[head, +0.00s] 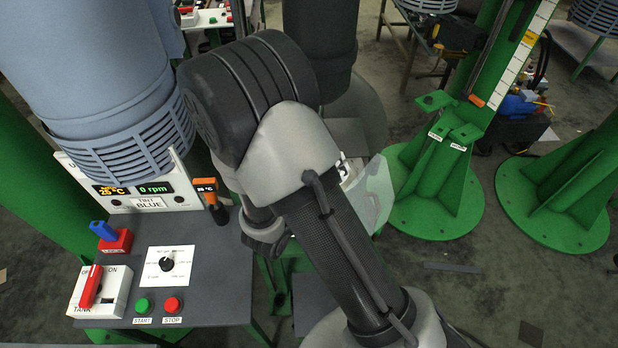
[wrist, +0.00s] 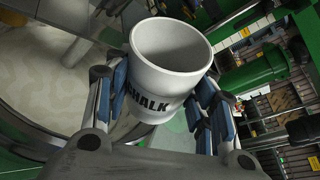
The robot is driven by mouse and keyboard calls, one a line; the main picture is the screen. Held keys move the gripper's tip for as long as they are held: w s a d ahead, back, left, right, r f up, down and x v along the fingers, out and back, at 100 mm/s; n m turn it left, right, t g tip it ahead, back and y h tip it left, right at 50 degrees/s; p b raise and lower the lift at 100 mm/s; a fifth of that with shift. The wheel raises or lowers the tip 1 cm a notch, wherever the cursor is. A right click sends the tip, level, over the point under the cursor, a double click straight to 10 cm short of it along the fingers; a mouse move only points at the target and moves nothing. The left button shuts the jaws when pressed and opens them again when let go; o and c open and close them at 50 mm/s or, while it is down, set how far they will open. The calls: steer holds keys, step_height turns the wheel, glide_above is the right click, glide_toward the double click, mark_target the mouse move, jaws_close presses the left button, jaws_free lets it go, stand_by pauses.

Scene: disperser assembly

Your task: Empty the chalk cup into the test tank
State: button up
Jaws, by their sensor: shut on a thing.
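The chalk cup (wrist: 158,82) is a white cup with dark lettering "CHALK", in the middle of the wrist view. My gripper (wrist: 157,92) is shut on it, with blue-padded fingers on both sides of its wall. The cup's mouth faces up in the picture; I see a plain grey inner wall, and the bottom is hidden. A large round vessel that looks like the test tank (wrist: 28,128) lies at the left of the wrist view, with a pale surface inside, beyond and beside the cup. In the head view my arm hides the gripper and cup.
A control bench (head: 215,290) with a red-handled switch (head: 91,286), dial (head: 167,263) and start and stop buttons stands at left in the head view. A blue-grey machine housing (head: 95,70) hangs above it.

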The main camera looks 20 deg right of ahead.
steer(key=shift+s+d+r+m+y+b, duration=0.25)
steer(key=shift+d+r+m+y, duration=0.1)
steer(key=shift+d+m, duration=0.2)
steer(key=shift+s+d+r+m+y+b, duration=0.15)
steer(key=shift+s+d+r+m+y, duration=0.15)
steer(key=shift+d+m, duration=0.25)
steer(key=shift+s+d+f+m+y+b, duration=0.1)
steer(key=shift+d+f+m+y+b, duration=0.25)
steer(key=shift+b, duration=0.5)
steer(key=shift+s+r+p, duration=0.1)
steer(key=shift+r+p, duration=0.3)
steer(key=shift+p, duration=0.55)
steer(key=p, duration=0.3)
steer(key=shift+d+m+y, duration=0.1)
steer(key=shift+m+y, duration=0.2)
steer(key=shift+m, duration=0.05)
steer(key=p, duration=0.2)
steer(key=m+p, duration=0.1)
steer(key=p, duration=0.1)
steer(key=shift+s+d+r+t+y, duration=0.2)
steer(key=shift+d+t+y, duration=0.1)
steer(key=shift+d, duration=0.1)
steer(key=shift+p, duration=0.45)
steer(key=shift+f, duration=0.1)
